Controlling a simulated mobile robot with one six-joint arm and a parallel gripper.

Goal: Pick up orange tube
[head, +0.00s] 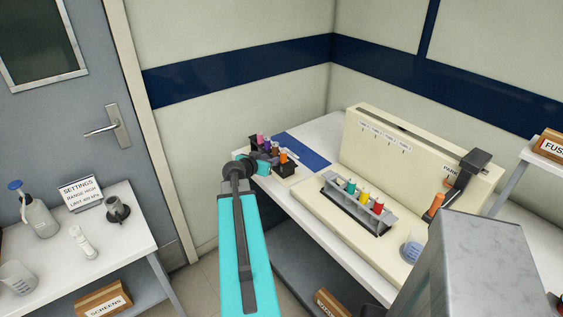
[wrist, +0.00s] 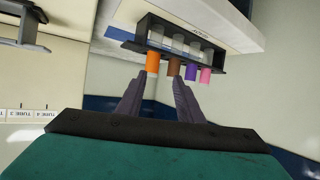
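The orange tube (head: 283,158) stands in the dark rack (head: 287,171) at the left end of the bench, nearest the front of its row. In the wrist view, which looks upside down, the orange tube (wrist: 153,62) is at the left end of the rack (wrist: 182,50), beside a brown tube (wrist: 174,67), a purple tube (wrist: 190,73) and a pink tube (wrist: 205,75). My gripper (wrist: 155,85) is open, and its fingertips point toward the orange and brown tubes. No tube is visibly held. In the head view my wrist partly hides the rack.
A grey rack (head: 350,207) with teal, yellow and red tubes stands on the cream machine's base. A separate orange-capped item (head: 436,205) is at the machine's right end, near a beaker (head: 412,247). A blue mat (head: 302,150) lies behind the dark rack. A white side table (head: 60,262) is left.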

